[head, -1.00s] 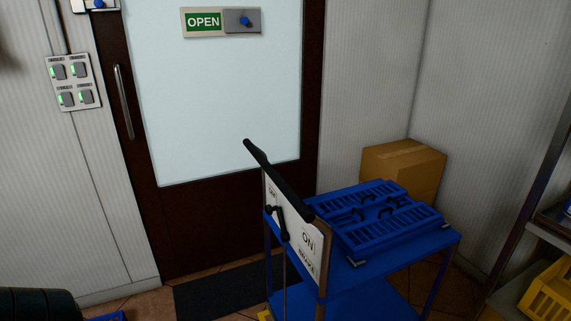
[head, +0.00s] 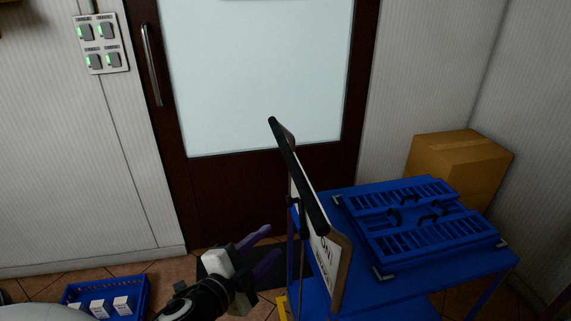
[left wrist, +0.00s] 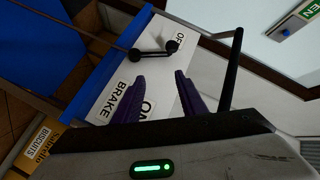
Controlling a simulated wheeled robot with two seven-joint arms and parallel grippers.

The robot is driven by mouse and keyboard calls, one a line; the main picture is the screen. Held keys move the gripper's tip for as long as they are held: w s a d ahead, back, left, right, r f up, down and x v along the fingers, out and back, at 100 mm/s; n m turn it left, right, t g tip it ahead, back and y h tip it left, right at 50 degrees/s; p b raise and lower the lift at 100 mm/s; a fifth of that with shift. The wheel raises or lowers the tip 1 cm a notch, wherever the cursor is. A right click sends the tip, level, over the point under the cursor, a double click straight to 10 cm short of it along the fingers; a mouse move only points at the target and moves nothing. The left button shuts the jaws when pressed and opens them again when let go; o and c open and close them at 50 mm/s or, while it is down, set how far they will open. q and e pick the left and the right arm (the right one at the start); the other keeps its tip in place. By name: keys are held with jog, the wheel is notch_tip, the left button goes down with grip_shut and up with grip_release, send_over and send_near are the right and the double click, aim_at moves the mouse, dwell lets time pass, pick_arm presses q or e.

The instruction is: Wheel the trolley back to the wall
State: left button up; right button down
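The blue trolley (head: 455,268) stands at the right in front of the door, with a black handle bar (head: 297,172) above its white end panel (head: 328,262). The left wrist view shows this panel with the words OFF, ON and BRAKE, and a black brake lever (left wrist: 155,51) close to the OFF label. My left gripper (head: 264,247) is just left of the panel, fingers apart and empty. In the left wrist view the open gripper (left wrist: 158,88) points at the panel, and the handle bar (left wrist: 233,70) is right of the fingers. My right gripper is not in view.
Folded blue crates (head: 420,218) lie on the trolley top. A cardboard box (head: 458,165) stands behind it by the wall. A blue crate with white cartons (head: 140,290) is on the floor at lower left. A dark mat (head: 215,265) lies before the door (head: 262,75).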

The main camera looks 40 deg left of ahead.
aim_at(287, 161)
pick_arm(q)
notch_tip(287, 161, up, 14)
jog(key=w+a+f+m+t, duration=0.1)
jog(key=w+a+m+t, duration=0.15)
jog(key=m+t, duration=0.2)
jog(key=shift+g, duration=0.35)
jog(key=w, duration=0.3)
jog(key=w+r+p, duration=0.1)
jog(key=w, duration=0.2)
jog(key=w+p, duration=0.1)
jog(key=w, duration=0.1)
jog(key=shift+w+r, duration=0.3)
jog(key=shift+w, duration=0.7)
jog(key=shift+c, duration=0.4)
grip_shut()
